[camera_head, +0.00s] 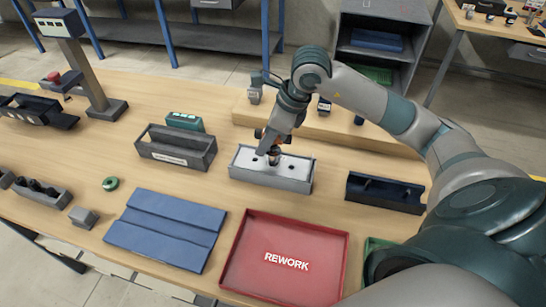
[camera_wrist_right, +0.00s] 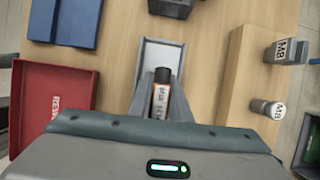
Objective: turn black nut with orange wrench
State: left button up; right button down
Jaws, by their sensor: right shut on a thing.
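My right gripper (camera_head: 272,147) reaches down over a light grey fixture (camera_head: 245,172) in the middle of the table. In the right wrist view the gripper (camera_wrist_right: 161,103) is shut on a dark upright tool with an orange band and white lettering (camera_wrist_right: 161,98), which looks like the orange wrench. The wrench's lower end (camera_head: 274,157) is at the fixture's top, and whether it touches a nut cannot be told. Small dark round spots show on the fixture; the black nut cannot be made out for certain. My left gripper is out of view.
A dark grey bin (camera_head: 176,153) stands left of the fixture and a black rack (camera_head: 385,193) right of it. A red REWORK tray (camera_head: 285,261) and a blue mat (camera_head: 166,229) lie in front. A raised wooden ledge (camera_head: 345,130) runs behind.

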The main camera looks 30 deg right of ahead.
jog(key=shift+r+p, duration=0.65)
jog(key=shift+r, duration=0.8)
